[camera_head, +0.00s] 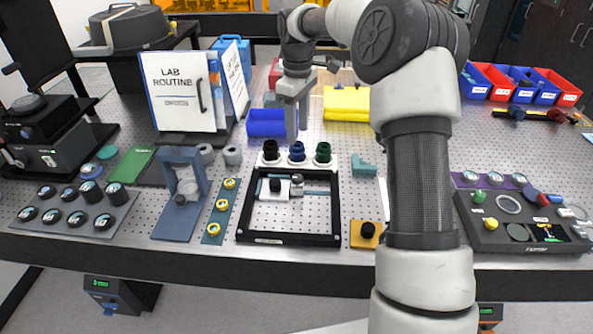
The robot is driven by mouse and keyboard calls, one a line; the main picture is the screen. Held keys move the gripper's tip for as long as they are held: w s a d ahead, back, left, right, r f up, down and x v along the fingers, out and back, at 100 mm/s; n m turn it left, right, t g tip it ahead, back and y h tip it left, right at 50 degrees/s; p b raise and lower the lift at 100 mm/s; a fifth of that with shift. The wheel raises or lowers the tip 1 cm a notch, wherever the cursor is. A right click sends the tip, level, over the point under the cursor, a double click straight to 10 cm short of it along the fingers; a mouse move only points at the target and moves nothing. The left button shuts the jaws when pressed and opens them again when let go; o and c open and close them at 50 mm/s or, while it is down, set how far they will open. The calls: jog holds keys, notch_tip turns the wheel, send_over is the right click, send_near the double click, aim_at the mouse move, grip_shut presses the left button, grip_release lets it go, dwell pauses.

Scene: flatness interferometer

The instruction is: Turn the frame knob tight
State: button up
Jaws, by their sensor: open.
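A black rectangular frame (336,205) lies on the perforated bench at the front middle. Inside it are a white block with a black knob (275,185), a small grey cylinder (297,186) and a thin rail. I cannot tell for sure which knob is the frame knob, or how tight any is. Another black knob (368,229) sits on an orange plate just right of the frame. My gripper (292,138) points down above and behind the frame, close to the row of bottles. Its jaws are open, seen edge-on, with nothing visible in them.
Black, blue (297,151) and green (323,152) capped pieces stand in a white rack behind the frame. A blue-grey stand (180,225) and a strip with yellow rings (221,206) are at left. A control box (520,234) is at right. My arm hides part of the bench.

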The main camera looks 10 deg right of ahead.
aim_at(297, 177)
notch_tip(297, 177, down, 16)
jog(key=shift+f+p, duration=0.1)
jog(key=shift+p, duration=0.25)
jog(key=c, duration=1.1)
jog(key=shift+o, duration=0.2)
